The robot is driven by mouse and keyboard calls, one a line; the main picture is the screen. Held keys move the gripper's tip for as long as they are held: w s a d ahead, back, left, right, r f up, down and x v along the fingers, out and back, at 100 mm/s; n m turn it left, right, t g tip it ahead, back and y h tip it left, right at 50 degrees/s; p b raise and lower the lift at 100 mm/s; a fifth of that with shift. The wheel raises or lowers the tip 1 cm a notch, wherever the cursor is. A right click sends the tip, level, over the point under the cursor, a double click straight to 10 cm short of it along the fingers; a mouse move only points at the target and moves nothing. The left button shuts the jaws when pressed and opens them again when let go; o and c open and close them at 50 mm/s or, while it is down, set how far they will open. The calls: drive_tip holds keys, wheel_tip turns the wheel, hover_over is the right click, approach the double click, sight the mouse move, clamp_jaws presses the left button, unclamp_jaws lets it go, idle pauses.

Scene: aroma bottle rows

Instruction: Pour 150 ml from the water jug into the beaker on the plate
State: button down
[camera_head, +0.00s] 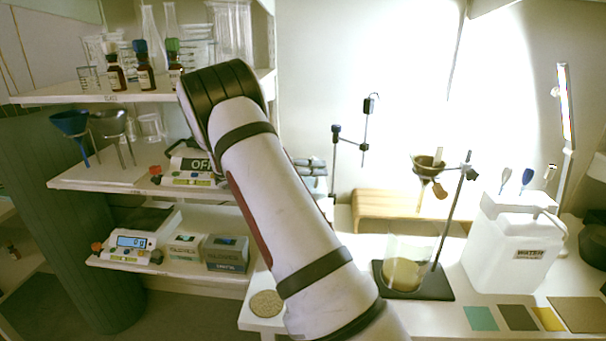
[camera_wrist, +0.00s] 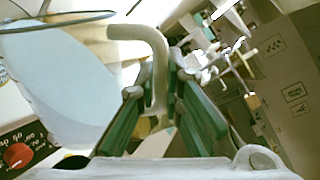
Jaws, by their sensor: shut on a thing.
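In the wrist view my gripper (camera_wrist: 160,88) has green-padded fingers shut on a pale curved handle (camera_wrist: 146,38). A pale, translucent body (camera_wrist: 60,80) on the left appears to belong with this handle, likely the water jug. A grey curved rim line crosses its top. In the head view my arm hides the gripper and the jug. I cannot make out the target beaker or its plate for certain. A black panel with a red knob (camera_wrist: 17,155) shows at the lower left of the wrist view. Whether water is flowing cannot be told.
A beaker with yellowish liquid (camera_head: 403,272) stands on a dark stand base (camera_head: 436,286), under a funnel. A white water canister (camera_head: 507,250) is at right. Shelves at left hold bottles, funnels, an "OFF" device (camera_head: 196,178) and a scale (camera_head: 130,243) reading 0 g.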

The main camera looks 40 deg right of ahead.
drive_tip(key=shift+w+d+r+n+b, duration=0.25)
drive_tip(key=shift+w+r+n, duration=0.1)
drive_tip(key=shift+r+n, duration=0.25)
drive_tip(key=shift+w+d+r+n+b, duration=0.1)
drive_tip(key=shift+w+d+r+n, duration=0.1)
drive_tip(key=shift+w+r+n, duration=0.35)
idle(6.8)
